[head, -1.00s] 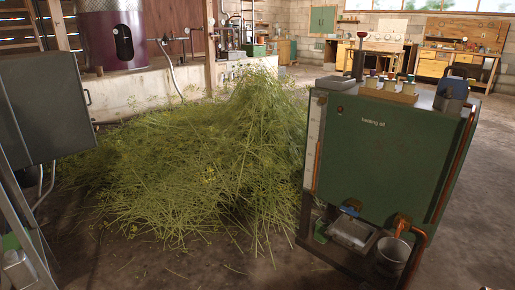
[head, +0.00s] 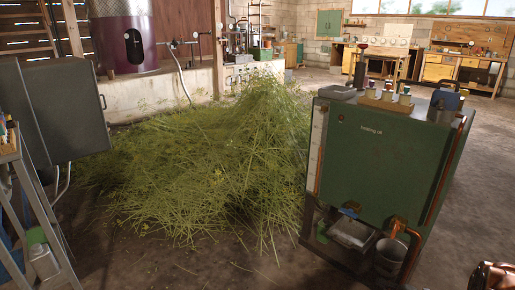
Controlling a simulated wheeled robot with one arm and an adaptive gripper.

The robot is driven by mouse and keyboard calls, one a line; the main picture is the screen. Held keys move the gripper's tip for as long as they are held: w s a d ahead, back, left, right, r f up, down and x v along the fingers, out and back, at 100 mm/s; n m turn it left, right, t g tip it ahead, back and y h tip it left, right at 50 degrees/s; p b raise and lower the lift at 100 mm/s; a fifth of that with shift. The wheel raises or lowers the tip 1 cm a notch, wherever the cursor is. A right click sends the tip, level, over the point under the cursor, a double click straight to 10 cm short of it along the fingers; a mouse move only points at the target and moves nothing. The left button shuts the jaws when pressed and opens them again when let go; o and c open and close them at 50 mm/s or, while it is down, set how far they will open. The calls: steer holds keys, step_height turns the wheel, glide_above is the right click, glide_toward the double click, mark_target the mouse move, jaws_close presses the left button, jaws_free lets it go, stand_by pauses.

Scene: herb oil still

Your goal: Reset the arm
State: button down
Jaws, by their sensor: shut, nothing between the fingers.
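My gripper and arm do not show clearly in the head view. The green heating oil tank (head: 385,155) stands upright at the right, with a level strip on its left edge and a copper pipe on its right. Several small pots stand on a wooden block (head: 385,104) on its top, beside a blue can (head: 446,101). Under the tank are a grey tray (head: 352,234) and a metal bucket (head: 389,257) below a copper spout (head: 398,226).
A large heap of cut herbs (head: 200,175) covers the middle floor. A grey cabinet (head: 65,110) and a stepladder (head: 42,215) stand at the left. A purple vessel (head: 125,40) is behind. A dark copper-coloured object (head: 493,276) is cut off at bottom right. Floor right of the tank is clear.

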steer(key=d+r+m+g+h+p, duration=0.25)
steer(key=r+p, duration=0.25)
steer(key=r, duration=0.6)
steer(key=s+d+r+m+g+h+p, duration=0.1)
steer(key=d+r+m+h+p, duration=0.2)
steer(key=r, duration=0.8)
steer(key=d+r+m+g+h+p, duration=0.15)
steer(key=r+m+h+p, duration=0.35)
steer(key=r, duration=0.6)
steer(key=s+a+r+m+g+p, duration=0.2)
steer(key=s+a+r+p, duration=0.25)
steer(key=r, duration=0.35)
steer(key=s+a+r+m+g+p, duration=0.1)
steer(key=s+a+r+m+p, duration=0.15)
steer(key=s+r+p, duration=0.4)
steer(key=s+a+r+m+g+y+p, duration=0.1)
steer(key=s+a+r+g+p, duration=0.1)
steer(key=s+a+r, duration=0.4)
steer(key=s+a+r+m+g+y+p, duration=0.2)
steer(key=s+a+r+p, duration=0.3)
steer(key=s+a, duration=0.7)
steer(key=s+a+r+m+g+y+p, duration=0.2)
steer(key=s+a+r+p, duration=0.2)
steer(key=s+a+r, duration=0.5)
steer(key=s, duration=0.3)
steer(key=shift+r+g, duration=0.2)
steer(key=shift+g, duration=0.1)
steer(key=c, duration=1.8)
jaws_free()
steer(key=shift+c, duration=0.2)
